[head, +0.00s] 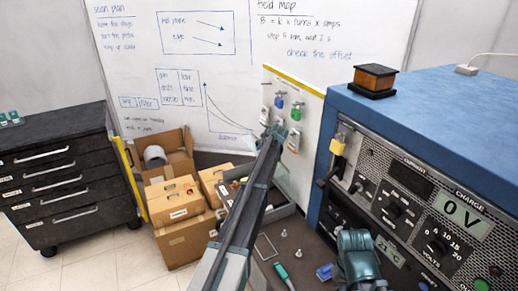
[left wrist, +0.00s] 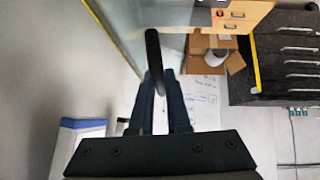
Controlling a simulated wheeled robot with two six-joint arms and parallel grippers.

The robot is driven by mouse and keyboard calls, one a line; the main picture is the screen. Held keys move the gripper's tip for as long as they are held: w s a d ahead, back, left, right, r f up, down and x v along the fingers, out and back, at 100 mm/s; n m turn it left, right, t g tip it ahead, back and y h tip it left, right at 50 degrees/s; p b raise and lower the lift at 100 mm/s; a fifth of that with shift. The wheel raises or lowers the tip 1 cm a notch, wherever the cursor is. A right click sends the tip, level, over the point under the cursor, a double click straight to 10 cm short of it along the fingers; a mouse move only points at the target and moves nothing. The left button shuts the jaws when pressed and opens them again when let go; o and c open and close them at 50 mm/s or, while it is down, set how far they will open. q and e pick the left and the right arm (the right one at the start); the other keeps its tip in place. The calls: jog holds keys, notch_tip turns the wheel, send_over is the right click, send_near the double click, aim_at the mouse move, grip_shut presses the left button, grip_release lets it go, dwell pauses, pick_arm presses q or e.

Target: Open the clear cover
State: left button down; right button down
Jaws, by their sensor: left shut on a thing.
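My left gripper (head: 275,132) reaches up to the padlock board at the middle of the head view. In the left wrist view, its fingers (left wrist: 158,85) are closed around a dark upright bar, which looks like a handle (left wrist: 153,50). A greyish see-through panel (left wrist: 135,22) stands just beyond the handle and may be the clear cover. I cannot pick out the cover's outline in the head view, and my arm hides part of that area. A grey-teal part of my right arm (head: 357,255) shows at the bottom; its jaws cannot be made out.
Several padlocks hang on the yellow-edged board (head: 310,84). The blue power unit (head: 430,95) stands close at the right, with a dark-topped block (head: 375,78) on it. Cardboard boxes (head: 183,235) and a black drawer cabinet (head: 55,175) stand at the left.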

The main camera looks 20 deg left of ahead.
dwell(0.3)
pick_arm(q)
jog(key=c, duration=1.2)
grip_release()
jog(key=shift+o, duration=0.2)
jog(key=p+v, duration=0.5)
jog(key=v, duration=0.2)
jog(key=shift+s+d+r, duration=0.2)
jog(key=shift+r, duration=0.05)
jog(key=shift+f, duration=0.1)
jog(key=s+d+f+m+g+h+b, duration=0.1)
jog(key=s+d+f+m+b, duration=0.3)
jog(key=s+d, duration=0.6)
jog(key=s+d+f+m+g+h+b, duration=0.1)
jog(key=s+d+f+m+g+h, duration=0.1)
jog(key=s+d+f, duration=0.55)
jog(key=s+d+f+m+g+b, duration=0.1)
jog(key=s+d+m, duration=0.1)
jog(key=s, duration=0.8)
jog(key=s+d+f+m+g+h+b, duration=0.1)
jog(key=s+d+m, duration=0.2)
jog(key=s, duration=0.7)
jog(key=s+d+f+m+g+h+b, duration=0.1)
jog(key=s+d+f+m, duration=0.1)
jog(key=s+d, duration=0.4)
jog(key=s+m, duration=0.1)
jog(key=s, duration=0.3)
jog(key=shift+g+b, duration=0.3)
jog(key=shift+b, duration=0.05)
